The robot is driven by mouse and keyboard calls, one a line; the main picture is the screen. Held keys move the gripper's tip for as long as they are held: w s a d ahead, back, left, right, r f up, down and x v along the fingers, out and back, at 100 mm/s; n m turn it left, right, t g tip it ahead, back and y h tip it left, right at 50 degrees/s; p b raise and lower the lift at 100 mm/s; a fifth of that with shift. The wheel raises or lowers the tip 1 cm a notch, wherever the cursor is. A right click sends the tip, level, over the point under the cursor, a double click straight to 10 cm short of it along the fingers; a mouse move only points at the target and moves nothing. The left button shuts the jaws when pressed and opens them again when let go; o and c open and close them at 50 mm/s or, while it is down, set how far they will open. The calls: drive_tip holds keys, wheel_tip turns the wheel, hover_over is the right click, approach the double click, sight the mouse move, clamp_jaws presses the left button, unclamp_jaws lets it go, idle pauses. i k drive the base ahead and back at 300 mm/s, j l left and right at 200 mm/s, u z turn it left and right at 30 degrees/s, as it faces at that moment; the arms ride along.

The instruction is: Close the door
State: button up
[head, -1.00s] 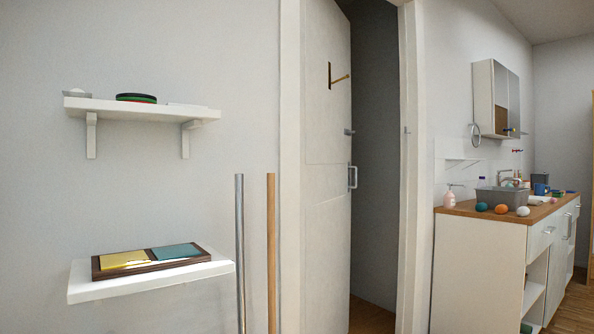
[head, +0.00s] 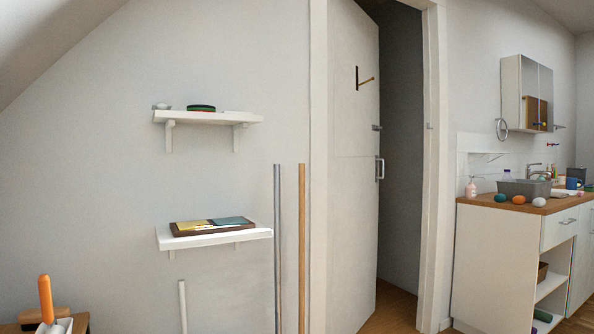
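The white door (head: 345,180) stands ajar in its white frame (head: 434,160), right of the middle of the head view. A dark gap shows between its free right edge and the frame's right side. A metal pull handle (head: 380,169) sits near that edge, with a small metal latch (head: 376,128) above it. Higher up is a dark plate with a wooden peg (head: 362,79). My gripper is not in the view.
A grey pole (head: 278,245) and a wooden pole (head: 302,245) stand left of the door. Two wall shelves (head: 222,236) hang further left. A counter (head: 508,205) with a grey basin stands right of the doorway. An orange-handled thing (head: 46,298) is at lower left.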

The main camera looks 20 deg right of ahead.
sight(354, 160)
drive_tip(key=i+l+u, duration=0.3)
drive_tip(key=l+u, duration=0.3)
drive_tip(key=i+l+u, duration=0.15)
drive_tip(key=l+u, duration=0.15)
drive_tip(key=l, duration=0.25)
